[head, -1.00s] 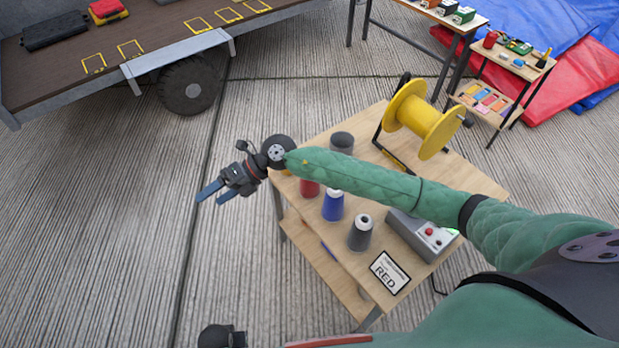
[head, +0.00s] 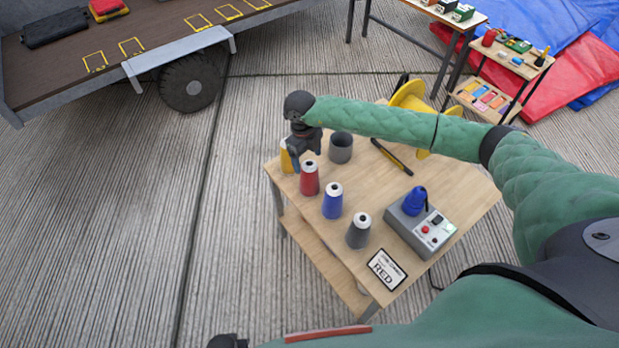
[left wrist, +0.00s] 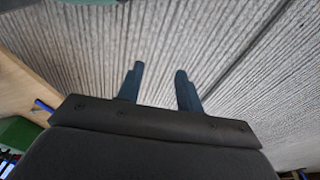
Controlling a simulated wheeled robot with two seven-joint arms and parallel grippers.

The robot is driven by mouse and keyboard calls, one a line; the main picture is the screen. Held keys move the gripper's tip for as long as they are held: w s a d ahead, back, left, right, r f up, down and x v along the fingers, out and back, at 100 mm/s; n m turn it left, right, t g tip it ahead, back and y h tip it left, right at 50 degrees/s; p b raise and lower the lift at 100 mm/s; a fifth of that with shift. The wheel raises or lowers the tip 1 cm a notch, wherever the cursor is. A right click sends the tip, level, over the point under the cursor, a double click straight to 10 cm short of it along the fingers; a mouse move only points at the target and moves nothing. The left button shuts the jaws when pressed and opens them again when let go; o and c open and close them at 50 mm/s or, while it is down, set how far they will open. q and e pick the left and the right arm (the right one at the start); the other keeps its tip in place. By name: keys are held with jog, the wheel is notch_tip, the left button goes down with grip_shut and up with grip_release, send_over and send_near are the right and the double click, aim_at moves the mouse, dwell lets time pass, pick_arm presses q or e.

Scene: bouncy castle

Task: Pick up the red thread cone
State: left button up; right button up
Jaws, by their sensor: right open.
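The red thread cone (head: 309,180) stands upright near the left edge of the wooden table (head: 440,190), in front of a yellow cone (head: 287,158). My right gripper (head: 303,152) points down just behind and above the red cone, partly covering the yellow one. It is open, and its fingers look empty; I cannot tell whether they touch a cone. In the left wrist view, my left gripper (left wrist: 160,82) has its two blue fingers apart with nothing between them, over the ribbed floor.
A blue cone (head: 333,202) and a grey cone (head: 359,231) stand beside the red one. My right arm partly hides a yellow spool (head: 410,97).

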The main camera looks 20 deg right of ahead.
aim_at(309, 164)
jog(key=f+p, duration=0.1)
jog(key=f, duration=0.1)
jog(key=f+p, duration=0.1)
jog(key=shift+s+d+f+p, duration=0.1)
jog(key=shift+d+f+p, duration=0.2)
jog(key=shift+f+p, duration=0.1)
pick_arm(q)
notch_tip(309, 164, down, 7)
jog(key=s+a, duration=0.2)
jog(key=shift+t, duration=0.3)
pick_arm(e)
jog(key=shift+f, duration=0.7)
pick_arm(q)
jog(key=shift+a, duration=0.1)
pick_arm(e)
jog(key=c, duration=1.6)
jog(key=shift+o, duration=0.2)
jog(key=shift+r, duration=0.1)
